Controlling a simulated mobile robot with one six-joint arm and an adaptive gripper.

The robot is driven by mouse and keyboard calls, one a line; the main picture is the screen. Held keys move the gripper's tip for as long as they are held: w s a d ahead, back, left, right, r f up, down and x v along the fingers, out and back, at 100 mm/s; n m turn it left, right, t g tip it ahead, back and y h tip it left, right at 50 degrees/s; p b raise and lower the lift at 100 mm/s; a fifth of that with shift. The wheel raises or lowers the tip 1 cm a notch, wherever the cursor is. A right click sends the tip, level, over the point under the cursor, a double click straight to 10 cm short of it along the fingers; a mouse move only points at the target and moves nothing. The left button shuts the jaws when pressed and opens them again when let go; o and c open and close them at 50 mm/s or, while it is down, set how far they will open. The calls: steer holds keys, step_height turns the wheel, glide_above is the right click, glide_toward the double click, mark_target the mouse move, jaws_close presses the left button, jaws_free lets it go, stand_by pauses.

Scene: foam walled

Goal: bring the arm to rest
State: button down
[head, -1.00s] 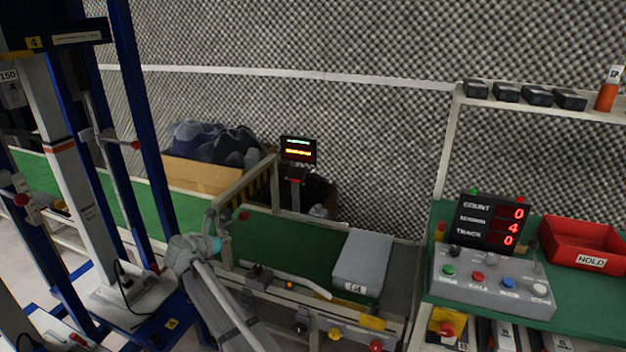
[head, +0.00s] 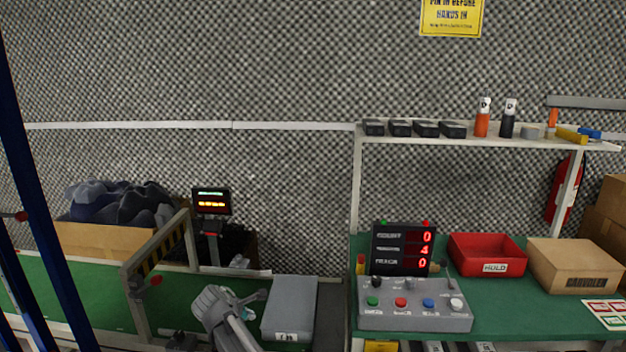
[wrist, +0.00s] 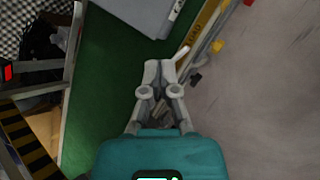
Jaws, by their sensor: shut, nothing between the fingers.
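My arm (head: 226,316) reaches up from the bottom edge of the head view, in front of the green conveyor belt (head: 95,290). My gripper (wrist: 158,72) shows clearly in the wrist view, with its two pale fingers together and nothing between them. It is over the green belt near the belt's edge rail. In the head view only a small part of the gripper shows beside the arm, left of the grey box (head: 291,303). The wrist view shows that grey box (wrist: 150,15) beyond the fingertips, apart from them.
A barrier frame (head: 140,300) stands left of my arm, with a lit display (head: 211,201) behind it. To the right is a bench with a button console (head: 415,316), a red bin (head: 487,252) and a cardboard box (head: 575,265). A blue post (head: 38,200) stands at far left.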

steer(key=s+d+f+m+g, duration=0.1)
steer(key=s+d+m, duration=0.15)
steer(key=d, duration=0.45)
steer(key=s+d+f+m+g, duration=0.1)
steer(key=d+m+g, duration=0.1)
steer(key=d+m, duration=0.35)
steer(key=s+d+f+m+g, duration=0.1)
steer(key=s+d+m, duration=0.1)
steer(key=d, duration=0.6)
steer(key=s+d+f+m+g+y, duration=0.2)
steer(key=s+d+m+g+y, duration=0.15)
steer(key=s+d+m, duration=0.95)
step_height(320, 180, up, 26)
steer(key=w+d+n+p, duration=0.1)
steer(key=p, duration=2.4)
steer(key=shift+w+d, duration=0.15)
steer(key=shift+d, duration=0.1)
steer(key=shift+d+f+y, duration=0.1)
steer(key=shift+f+y, duration=0.05)
steer(key=shift+y, duration=0.1)
